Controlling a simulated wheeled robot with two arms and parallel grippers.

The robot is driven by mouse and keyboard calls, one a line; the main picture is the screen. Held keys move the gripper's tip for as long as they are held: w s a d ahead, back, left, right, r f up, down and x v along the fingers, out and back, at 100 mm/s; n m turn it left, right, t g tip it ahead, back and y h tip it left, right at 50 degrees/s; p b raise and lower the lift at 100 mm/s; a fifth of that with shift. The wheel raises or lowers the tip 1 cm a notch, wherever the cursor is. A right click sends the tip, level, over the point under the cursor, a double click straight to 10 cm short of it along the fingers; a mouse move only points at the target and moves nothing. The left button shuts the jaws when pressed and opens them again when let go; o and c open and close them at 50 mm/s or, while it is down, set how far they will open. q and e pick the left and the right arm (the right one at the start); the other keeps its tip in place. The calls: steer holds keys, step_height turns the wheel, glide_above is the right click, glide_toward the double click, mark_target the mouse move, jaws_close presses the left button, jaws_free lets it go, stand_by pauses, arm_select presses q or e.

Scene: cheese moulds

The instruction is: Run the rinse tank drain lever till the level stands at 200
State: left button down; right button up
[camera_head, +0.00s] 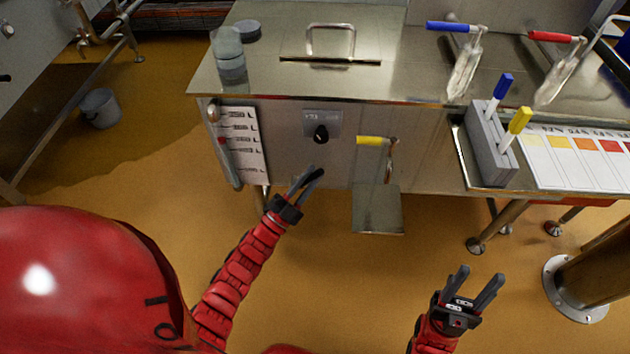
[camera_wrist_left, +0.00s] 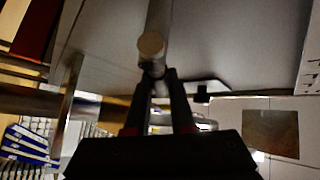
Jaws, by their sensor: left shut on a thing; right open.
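The steel rinse tank (camera_head: 290,85) stands at the back centre. On its front, at the left, is a level tube (camera_head: 226,160) with a red mark; the level is too small to read. My left gripper (camera_head: 312,174) is at the tank's lower front, below a black knob (camera_head: 320,134). In the left wrist view it is shut at the base of a grey cylinder with a round tan end (camera_wrist_left: 151,46), which seems to be the drain lever; its grip point is dark and partly hidden. My right gripper (camera_head: 478,276) is open and empty at the lower right.
A yellow-handled lever (camera_head: 372,141) sits right of the knob above a steel plate (camera_head: 377,212). Blue (camera_head: 450,27) and red (camera_head: 553,36) handles stand on the bench. A grey block (camera_head: 484,150) holds blue and yellow handles. The floor between my arms is clear.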

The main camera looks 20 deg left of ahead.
arm_select(q)
steer(key=shift+s+a+r+n+t+y, duration=0.15)
steer(key=shift+a+n+t+y, duration=0.2)
steer(key=shift+n, duration=0.3)
steer(key=shift+a+r+n+t+y, duration=0.15)
steer(key=shift+n+t+y, duration=0.3)
steer(key=shift+n, duration=0.25)
steer(key=shift+s+a+r+n+t+y, duration=0.15)
steer(key=shift+a+n+t+y, duration=0.15)
steer(key=shift+n+t, duration=0.3)
steer(key=c, duration=0.8)
jaws_free()
steer(key=shift+o, duration=0.2)
steer(key=p+v, duration=0.1)
steer(key=v, duration=1.6)
steer(key=shift+s, duration=0.2)
